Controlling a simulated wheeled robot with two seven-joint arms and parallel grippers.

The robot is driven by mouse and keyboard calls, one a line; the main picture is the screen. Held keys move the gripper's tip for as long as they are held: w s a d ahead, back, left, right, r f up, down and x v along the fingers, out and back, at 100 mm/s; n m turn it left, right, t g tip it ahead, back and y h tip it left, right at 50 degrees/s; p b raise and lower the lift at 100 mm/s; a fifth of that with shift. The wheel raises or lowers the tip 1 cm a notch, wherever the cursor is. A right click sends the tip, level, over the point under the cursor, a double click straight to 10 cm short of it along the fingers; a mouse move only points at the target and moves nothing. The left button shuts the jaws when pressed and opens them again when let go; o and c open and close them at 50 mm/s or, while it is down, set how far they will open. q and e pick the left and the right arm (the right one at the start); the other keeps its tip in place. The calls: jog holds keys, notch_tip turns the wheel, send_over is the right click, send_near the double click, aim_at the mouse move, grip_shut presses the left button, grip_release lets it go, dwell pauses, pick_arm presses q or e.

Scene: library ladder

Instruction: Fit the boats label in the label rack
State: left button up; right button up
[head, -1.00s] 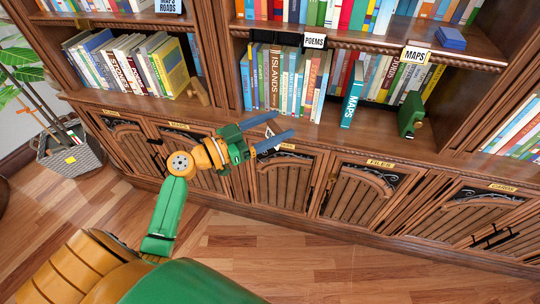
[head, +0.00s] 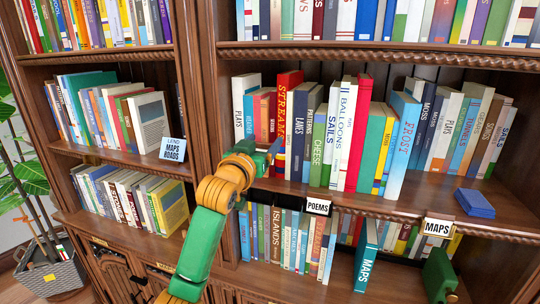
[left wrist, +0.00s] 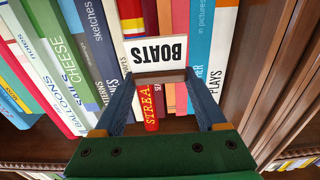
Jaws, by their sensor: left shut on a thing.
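The boats label (left wrist: 157,52) is a white plate with black letters, upside down in the left wrist view. My left gripper (left wrist: 160,78) is shut on its brown lower part. In the head view my left gripper (head: 268,158) is raised in front of the middle shelf's books, by the upright; the label cannot be made out there. A dark strip of the label rack (head: 288,199) runs along the shelf edge below the gripper, left of the white POEMS label (head: 318,207). My right gripper is not in view.
A MAPS label (head: 437,227) sits farther right on the same shelf edge. A blue box (head: 475,203) lies on that shelf. A LEND MAPS ROADS sign (head: 173,149) stands at left. Upright books, including a red STREAMS book (head: 288,115), are close behind the gripper.

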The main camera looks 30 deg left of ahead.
pick_arm(q)
jog(key=shift+w+a+f, duration=0.15)
jog(key=shift+w+a, duration=0.05)
jog(key=shift+s+d+f+b, duration=0.25)
jog(key=shift+s+f+b, duration=0.05)
jog(key=shift+f+b, duration=0.1)
jog(key=f+b, duration=0.1)
jog(key=f, duration=0.1)
jog(key=s+f+b, duration=0.1)
jog(key=f+b, duration=0.1)
jog(key=shift+f, duration=0.3)
jog(key=shift+d, duration=0.1)
dwell(0.6)
